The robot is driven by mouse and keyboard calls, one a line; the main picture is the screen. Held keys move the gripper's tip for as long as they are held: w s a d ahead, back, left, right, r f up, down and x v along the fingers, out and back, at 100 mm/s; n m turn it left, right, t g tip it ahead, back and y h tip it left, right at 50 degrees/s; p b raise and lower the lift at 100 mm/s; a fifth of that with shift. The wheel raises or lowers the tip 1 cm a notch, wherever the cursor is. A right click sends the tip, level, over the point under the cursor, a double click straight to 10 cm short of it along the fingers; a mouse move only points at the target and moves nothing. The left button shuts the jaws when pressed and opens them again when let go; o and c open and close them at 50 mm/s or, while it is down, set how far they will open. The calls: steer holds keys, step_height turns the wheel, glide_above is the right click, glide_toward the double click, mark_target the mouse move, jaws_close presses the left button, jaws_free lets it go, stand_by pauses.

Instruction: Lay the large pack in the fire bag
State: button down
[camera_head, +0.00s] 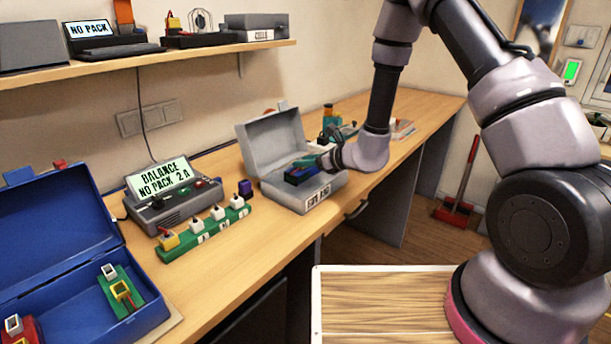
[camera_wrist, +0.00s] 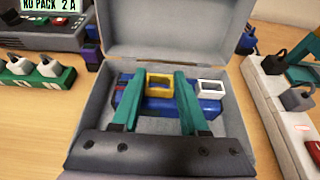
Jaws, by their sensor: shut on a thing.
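The grey open box (camera_head: 268,139), taken as the fire bag, stands on the bench with its lid raised at the back; its front label is hard to read. The lid also shows in the wrist view (camera_wrist: 165,32). The large pack is a blue block (camera_wrist: 210,107) with a yellow connector and a white connector on top. It lies across the box's inside, between its walls; whether it touches the floor I cannot tell. My gripper (camera_wrist: 159,76) is shut on the pack, its teal fingers reaching down over it. In the head view the pack (camera_head: 298,177) shows beside my gripper (camera_head: 312,162).
A balance charger (camera_head: 172,190) reading "BALANCE NO PACK 2 A" and a green strip of connectors (camera_head: 205,233) stand left of the box. An open blue case (camera_head: 50,230) is at the front left. A white power strip (camera_wrist: 272,105) lies close to the box's right.

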mark_target(309, 173)
steer(key=shift+f, duration=2.05)
steer(key=shift+f, duration=0.2)
steer(key=shift+c, duration=2.1)
jaws_free()
steer(key=shift+r, duration=0.1)
